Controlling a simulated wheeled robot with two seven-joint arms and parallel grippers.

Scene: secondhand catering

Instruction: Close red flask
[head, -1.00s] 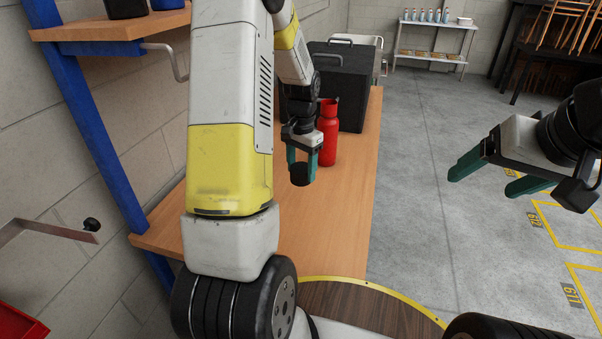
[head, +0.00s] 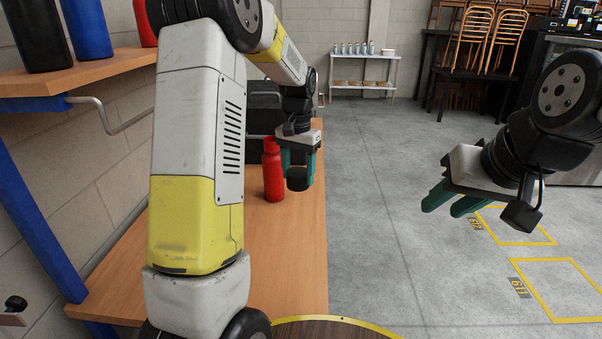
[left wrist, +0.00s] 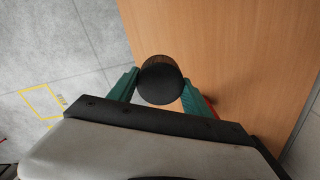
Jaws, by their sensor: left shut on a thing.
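The red flask (head: 273,175) stands upright on the wooden bench (head: 285,260), its top bare and red. My left gripper (head: 298,176) is just right of the flask in the head view, shut on a black round lid (head: 297,180). The lid is held between the teal fingers above the bench, apart from the flask's mouth. The lid also shows in the left wrist view (left wrist: 160,82), with a small red sliver behind the right-hand finger. My right gripper (head: 452,199) is open and empty over the floor at the right.
A black box (head: 263,121) stands on the bench behind the flask, partly hidden by my left arm. A shelf (head: 110,72) with blue, black and red bottles is at upper left.

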